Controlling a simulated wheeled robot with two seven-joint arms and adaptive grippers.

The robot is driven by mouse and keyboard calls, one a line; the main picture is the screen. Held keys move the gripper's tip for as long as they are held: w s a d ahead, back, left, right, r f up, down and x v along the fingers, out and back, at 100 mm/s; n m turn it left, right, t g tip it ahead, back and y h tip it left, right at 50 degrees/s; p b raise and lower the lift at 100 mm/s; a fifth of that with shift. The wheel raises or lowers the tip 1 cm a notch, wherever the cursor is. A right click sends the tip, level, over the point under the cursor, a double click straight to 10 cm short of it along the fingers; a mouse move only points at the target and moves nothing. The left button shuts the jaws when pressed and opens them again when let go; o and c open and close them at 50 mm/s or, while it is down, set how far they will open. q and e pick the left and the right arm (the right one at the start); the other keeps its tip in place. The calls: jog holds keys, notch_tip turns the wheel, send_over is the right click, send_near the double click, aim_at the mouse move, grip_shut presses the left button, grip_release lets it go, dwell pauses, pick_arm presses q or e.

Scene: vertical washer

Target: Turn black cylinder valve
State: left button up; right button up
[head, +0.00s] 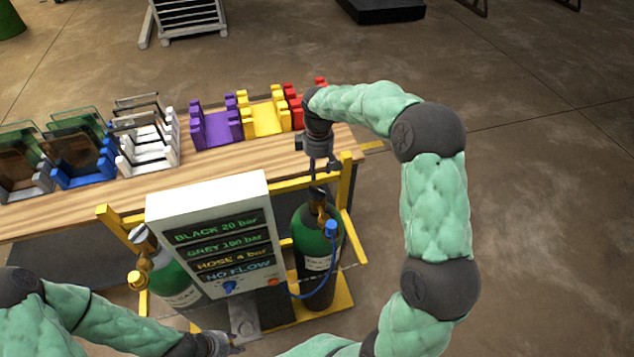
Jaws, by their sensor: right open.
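The cylinder with the black valve (318,194) stands on the right side of the yellow-framed cart; its body (304,236) is green above and dark below. My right gripper (315,174) points down directly above this valve, fingers open; whether they touch the valve is too small to tell. A second green cylinder (172,280) with a grey valve (142,236) stands on the left side, partly hidden by the panel. My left gripper (224,343) is low at the front of the cart, away from both valves; its finger opening is unclear.
A white panel (160,208) between the cylinders reads BLACK 20 bar, GREY 100 bar, HOSE 4 bar, NO FLOW. A blue hose (331,262) hangs by the right cylinder. Behind is a wooden table (80,215) with coloured racks. Floor to the right is clear.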

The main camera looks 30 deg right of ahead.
aim_at(318, 188)
notch_tip(318, 188, down, 9)
jog(key=shift+w+r, duration=0.1)
dwell(0.3)
grip_shut()
